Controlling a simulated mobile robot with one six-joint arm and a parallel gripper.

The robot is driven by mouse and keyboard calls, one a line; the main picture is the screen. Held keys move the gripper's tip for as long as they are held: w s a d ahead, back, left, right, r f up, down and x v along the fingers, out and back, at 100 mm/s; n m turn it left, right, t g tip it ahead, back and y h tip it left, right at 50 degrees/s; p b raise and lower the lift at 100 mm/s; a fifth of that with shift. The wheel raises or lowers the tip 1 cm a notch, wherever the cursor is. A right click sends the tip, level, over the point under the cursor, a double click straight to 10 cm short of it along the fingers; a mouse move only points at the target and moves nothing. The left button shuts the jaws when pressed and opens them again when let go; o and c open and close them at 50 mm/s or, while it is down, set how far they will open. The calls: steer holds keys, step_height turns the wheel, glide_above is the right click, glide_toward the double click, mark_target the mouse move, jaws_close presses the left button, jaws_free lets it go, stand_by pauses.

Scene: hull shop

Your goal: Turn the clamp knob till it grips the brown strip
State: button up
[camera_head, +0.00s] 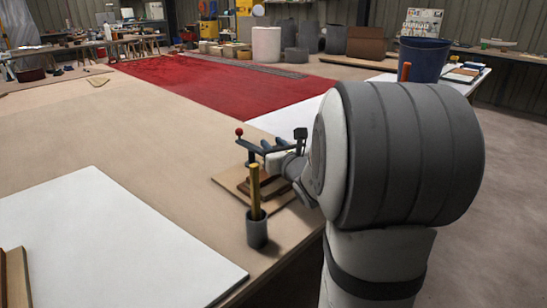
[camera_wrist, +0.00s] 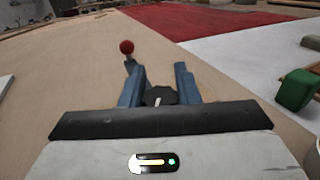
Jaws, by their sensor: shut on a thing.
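The clamp shows in the head view as a dark bar with a red ball (camera_head: 239,132) at its far left end, above a small stack of boards (camera_head: 230,183) near the table's right edge. My gripper (camera_head: 268,147) is at the clamp from the right. In the wrist view my gripper (camera_wrist: 160,84) has its two blue fingers on either side of the dark round clamp knob (camera_wrist: 160,96), shut on it. The red ball also shows there (camera_wrist: 126,47), beyond the left finger. A brown piece, perhaps the strip (camera_head: 270,180), lies low under the clamp, partly hidden; its contact with the clamp cannot be seen.
A grey cup (camera_head: 257,231) holding an upright yellow stick (camera_head: 255,190) stands just in front of the clamp. A white sheet (camera_head: 110,245) lies at the left front. A red cloth (camera_head: 215,88) covers the far table. A green object (camera_wrist: 296,90) is at right in the wrist view.

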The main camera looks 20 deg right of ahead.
steer(key=shift+f+m+h+b, duration=0.3)
steer(key=shift+m+h+b, duration=0.55)
steer(key=shift+b, duration=1.75)
steer(key=b, duration=0.1)
steer(key=h+b, duration=0.1)
steer(key=shift+d+r+h+b, duration=0.15)
steer(key=shift+r+h+b, duration=0.1)
steer(key=shift+b, duration=0.15)
steer(key=shift+r+m, duration=0.15)
steer(key=shift+m, duration=0.1)
steer(key=o, duration=1)
steer(key=shift+c, duration=0.2)
steer(key=p+v, duration=0.1)
steer(key=v, duration=0.6)
steer(key=shift+r+p, duration=0.15)
steer(key=shift+p, duration=0.2)
steer(key=shift+s, duration=0.4)
